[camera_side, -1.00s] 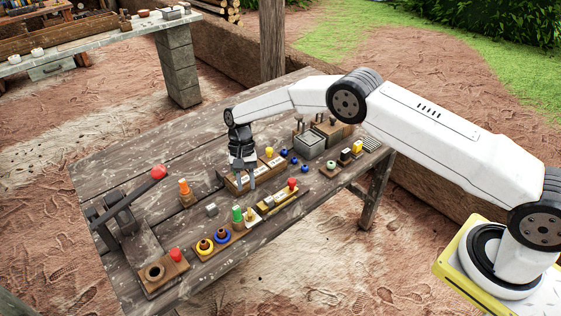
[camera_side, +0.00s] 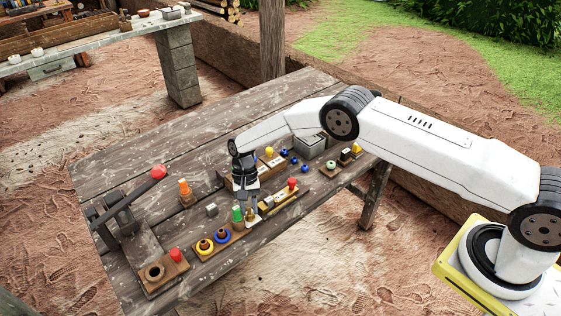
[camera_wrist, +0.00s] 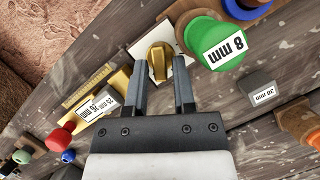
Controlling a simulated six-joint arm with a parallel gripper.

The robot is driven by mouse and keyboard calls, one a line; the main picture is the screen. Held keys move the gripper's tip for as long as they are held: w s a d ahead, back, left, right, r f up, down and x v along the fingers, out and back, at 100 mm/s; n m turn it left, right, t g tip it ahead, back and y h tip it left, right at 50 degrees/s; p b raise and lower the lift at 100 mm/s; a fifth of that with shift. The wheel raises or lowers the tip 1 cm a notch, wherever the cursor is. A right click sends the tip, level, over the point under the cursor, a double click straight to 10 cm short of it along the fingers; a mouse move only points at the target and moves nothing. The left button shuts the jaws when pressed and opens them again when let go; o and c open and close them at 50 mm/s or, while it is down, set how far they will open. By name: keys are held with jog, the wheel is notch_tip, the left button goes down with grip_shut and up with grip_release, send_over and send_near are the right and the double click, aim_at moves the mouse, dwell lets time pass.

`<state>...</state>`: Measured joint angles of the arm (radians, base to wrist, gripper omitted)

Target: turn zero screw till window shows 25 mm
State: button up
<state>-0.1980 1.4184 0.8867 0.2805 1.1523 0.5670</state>
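A brass winged screw (camera_wrist: 160,62), taken as the zero screw, stands on a white plate (camera_wrist: 143,48) in the wrist view. My gripper (camera_wrist: 160,72) points down at it, with one finger on each side; the fingers look open, with thin gaps beside the screw. In the side view my gripper (camera_side: 246,202) is low over the table's front part, and the screw (camera_side: 251,216) shows just below it. Beside the screw lies a brass scale (camera_wrist: 95,88) with a white window label (camera_wrist: 98,104). Its upside-down text seems to read 25 mm and 26 mm, but which one counts is unclear.
A green-topped piece (camera_wrist: 221,43) marked 8 mm stands close right of the screw. A red knob (camera_wrist: 61,138) is at the scale's other end. A grey block (camera_wrist: 264,95) marked 20 mm lies on the table. A lever with a red ball (camera_side: 158,172) stands at the left.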

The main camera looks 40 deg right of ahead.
grip_shut()
jog(key=shift+m, duration=0.3)
jog(key=shift+s+d+m+t+y, duration=0.15)
jog(key=shift+m+t+y, duration=0.25)
jog(key=shift+m, duration=0.9)
jog(key=shift+d+m+t+y, duration=0.1)
jog(key=shift+m+t+y, duration=0.3)
jog(key=shift+m, duration=0.9)
grip_release()
